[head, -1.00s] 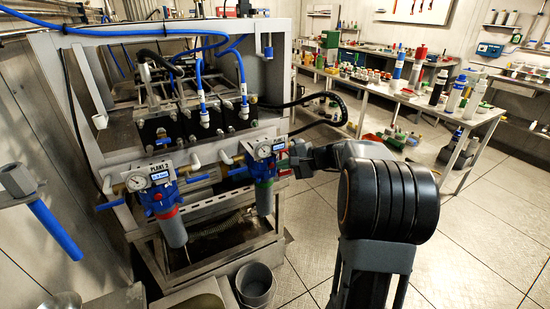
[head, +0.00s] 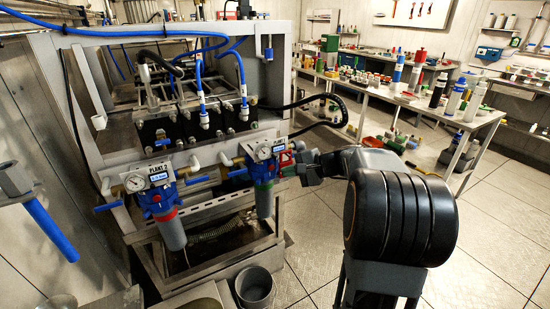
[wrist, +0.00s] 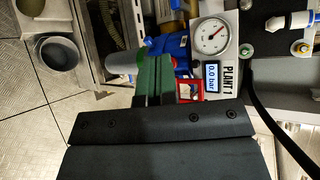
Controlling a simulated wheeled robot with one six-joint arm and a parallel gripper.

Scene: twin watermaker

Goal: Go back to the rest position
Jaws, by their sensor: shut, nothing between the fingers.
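My gripper (head: 297,168) is at the right side of the PLANT 1 filter unit in the head view, partly hidden by my own arm. In the wrist view its two green fingers (wrist: 153,66) lie together with nothing between them. They point toward the blue filter head (wrist: 178,46). The filter (head: 264,190) has a blue head, a green collar and a clear grey bowl. A red part (wrist: 190,91) shows just beside the fingers; whether they touch it I cannot tell.
The PLANT 1 gauge (wrist: 210,36) has a 0.0 bar display (wrist: 212,76). The PLANT 2 filter (head: 170,222) hangs to the left. A grey bucket (head: 255,287) stands on the floor below. A crowded bench (head: 400,93) is behind; the tiled floor at right is clear.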

